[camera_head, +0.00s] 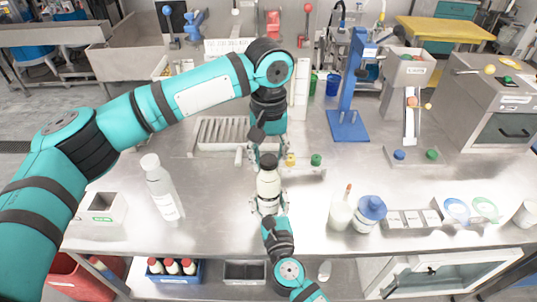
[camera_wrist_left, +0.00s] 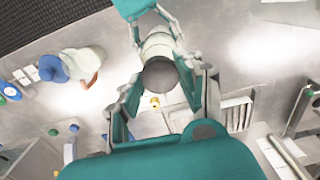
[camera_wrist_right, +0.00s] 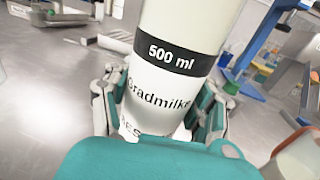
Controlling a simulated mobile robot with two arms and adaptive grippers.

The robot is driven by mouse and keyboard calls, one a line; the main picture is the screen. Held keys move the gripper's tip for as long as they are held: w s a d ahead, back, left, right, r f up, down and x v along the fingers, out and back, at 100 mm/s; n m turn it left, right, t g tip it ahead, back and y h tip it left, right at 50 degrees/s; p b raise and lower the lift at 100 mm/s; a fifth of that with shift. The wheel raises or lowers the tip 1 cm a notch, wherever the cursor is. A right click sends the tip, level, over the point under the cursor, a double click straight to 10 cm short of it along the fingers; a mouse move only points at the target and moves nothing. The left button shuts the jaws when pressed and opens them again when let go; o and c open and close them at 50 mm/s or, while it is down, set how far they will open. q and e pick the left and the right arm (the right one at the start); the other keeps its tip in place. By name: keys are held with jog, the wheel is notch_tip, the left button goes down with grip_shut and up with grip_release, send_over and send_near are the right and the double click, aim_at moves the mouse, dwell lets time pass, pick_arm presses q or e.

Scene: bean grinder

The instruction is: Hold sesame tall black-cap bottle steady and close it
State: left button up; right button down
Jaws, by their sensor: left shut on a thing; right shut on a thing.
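The tall pale bottle (camera_head: 268,187) stands upright near the middle of the steel table. Its black cap (camera_head: 268,160) sits on top; I cannot tell how tightly. My left gripper (camera_head: 267,155) comes from behind and above and is shut on the cap. In the left wrist view the dark round cap (camera_wrist_left: 160,75) lies between its fingers. My right gripper (camera_head: 269,206) comes from the front and is shut around the lower bottle body. In the right wrist view the bottle (camera_wrist_right: 185,60) shows a black "500 ml" band and a partly hidden label.
A white bottle (camera_head: 162,187) stands at left. A blue-lidded jar (camera_head: 370,212) and a white mortar-like cup (camera_head: 341,214) stand at right. Small yellow and green knobs (camera_head: 316,159) are close behind the bottle. A blue stand (camera_head: 348,125) rises further back. The table's front edge is near.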

pick_arm(q)
grip_shut()
jog(key=m, duration=0.7)
jog(key=shift+m, duration=0.3)
jog(key=m, duration=0.4)
jog(key=shift+m, duration=0.3)
jog(key=m, duration=0.6)
jog(key=o, duration=1)
grip_release()
notch_tip(320, 180, up, 12)
